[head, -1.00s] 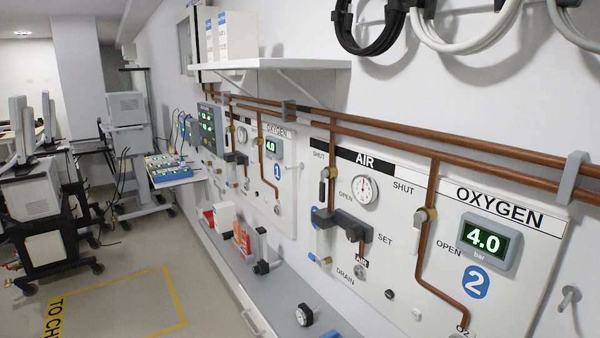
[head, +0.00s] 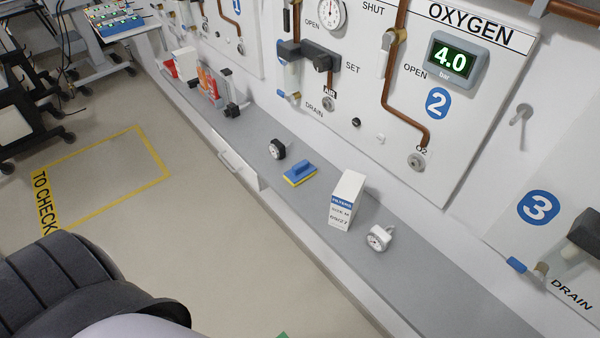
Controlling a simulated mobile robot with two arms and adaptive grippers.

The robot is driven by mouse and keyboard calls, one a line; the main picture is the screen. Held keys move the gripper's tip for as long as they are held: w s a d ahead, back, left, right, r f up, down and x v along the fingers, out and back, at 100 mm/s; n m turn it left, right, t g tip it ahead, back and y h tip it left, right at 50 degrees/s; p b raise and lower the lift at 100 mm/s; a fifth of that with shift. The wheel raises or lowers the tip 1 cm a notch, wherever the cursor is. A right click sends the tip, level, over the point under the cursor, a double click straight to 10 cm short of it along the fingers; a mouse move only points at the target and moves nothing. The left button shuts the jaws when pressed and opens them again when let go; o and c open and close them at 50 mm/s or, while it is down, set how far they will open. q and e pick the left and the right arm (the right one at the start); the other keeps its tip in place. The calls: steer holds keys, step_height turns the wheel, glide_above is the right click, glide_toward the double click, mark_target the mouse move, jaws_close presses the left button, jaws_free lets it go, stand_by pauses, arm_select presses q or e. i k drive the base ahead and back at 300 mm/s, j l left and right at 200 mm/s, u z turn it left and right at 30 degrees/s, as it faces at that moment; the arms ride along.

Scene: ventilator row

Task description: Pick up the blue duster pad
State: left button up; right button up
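The blue duster pad (head: 299,173) lies on the grey ledge (head: 256,140) below the wall panels, near the middle of the head view. It has a blue top with a raised grip and a yellow underside. A black round knob or gauge lies just to its left, and a white filter box stands to its right. Nothing covers the pad. Neither of my grippers shows in the head view.
The black gauge (head: 277,149), white filter box (head: 346,198) and white gauge (head: 379,237) share the ledge with the pad. Yellow-marked floor (head: 110,185) lies open at left. The ledge's right part is bare.

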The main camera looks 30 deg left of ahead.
mark_target(300, 171)
steer(key=k+j+z, duration=0.2)
steer(key=j, duration=0.25)
steer(key=j+z, duration=0.25)
steer(key=j, duration=0.2)
steer(key=k+j+z, duration=0.2)
steer(key=j, duration=0.25)
steer(key=k+j+z, duration=0.1)
steer(key=j+z, duration=0.15)
steer(key=j, duration=0.15)
steer(key=k+j+z, duration=0.2)
steer(key=j, duration=0.15)
